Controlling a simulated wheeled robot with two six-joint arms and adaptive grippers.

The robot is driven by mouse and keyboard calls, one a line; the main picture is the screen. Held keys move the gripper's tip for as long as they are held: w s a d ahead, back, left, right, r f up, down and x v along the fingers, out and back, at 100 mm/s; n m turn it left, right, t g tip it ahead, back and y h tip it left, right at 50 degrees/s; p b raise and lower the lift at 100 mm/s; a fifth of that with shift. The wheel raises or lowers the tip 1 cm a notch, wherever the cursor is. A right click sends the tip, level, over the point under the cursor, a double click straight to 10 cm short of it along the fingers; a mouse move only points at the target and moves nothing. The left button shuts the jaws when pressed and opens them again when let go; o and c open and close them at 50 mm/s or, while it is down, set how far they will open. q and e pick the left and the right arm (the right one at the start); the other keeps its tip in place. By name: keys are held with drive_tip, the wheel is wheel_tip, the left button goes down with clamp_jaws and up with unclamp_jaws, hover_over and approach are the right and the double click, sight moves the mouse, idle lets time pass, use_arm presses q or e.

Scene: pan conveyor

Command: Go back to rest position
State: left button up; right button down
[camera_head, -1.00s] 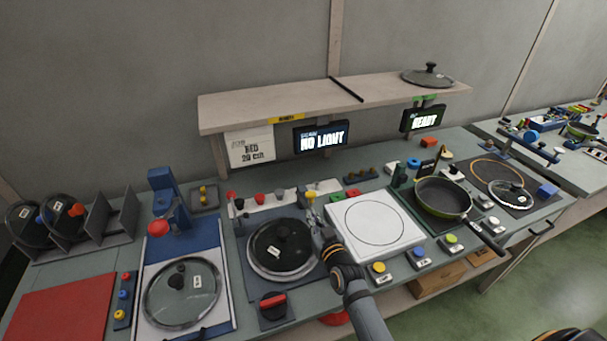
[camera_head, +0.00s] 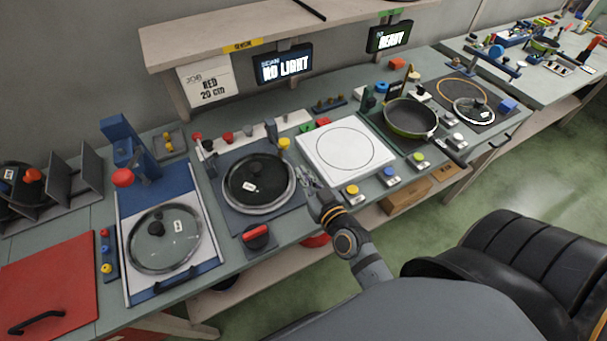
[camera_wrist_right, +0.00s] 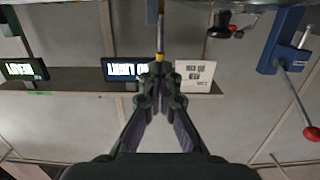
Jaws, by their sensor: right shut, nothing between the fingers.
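My right gripper (camera_head: 313,187) is shut and empty. In the head view it is just above the bench, between the round black plate with a glass lid (camera_head: 258,184) and the white square plate (camera_head: 347,149). In the right wrist view the picture is upside down, and the fingers (camera_wrist_right: 160,78) meet at their tips with nothing between them. My right forearm comes in from the bottom right. My left gripper is not in view.
The green floor in front is open.

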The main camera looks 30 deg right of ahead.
idle(0.4)
drive_tip(key=a+f+n+g+y, duration=0.1)
drive_tip(key=s+a+f+n+g+y, duration=0.1)
drive_tip(key=a+g, duration=0.1)
drive_tip(key=s+f+g, duration=0.3)
drive_tip(key=s+g, duration=0.1)
drive_tip(key=shift+f+n, duration=0.2)
drive_tip(key=shift+n, duration=0.2)
drive_tip(key=s+d+f+m+g+h, duration=0.2)
drive_tip(key=s+d+g+h, duration=0.2)
drive_tip(key=s+d+g, duration=0.45)
drive_tip(key=s+f, duration=0.2)
drive_tip(key=f, duration=1.2)
drive_tip(key=s+f, duration=0.2)
drive_tip(key=f, duration=1.1)
drive_tip(key=s+d+f, duration=0.2)
drive_tip(key=s+f, duration=1.3)
drive_tip(key=s, duration=0.2)
drive_tip(key=shift+s+f+m+y, duration=0.2)
drive_tip(key=shift+s+m+y, duration=0.1)
drive_tip(key=shift+s+m, duration=0.1)
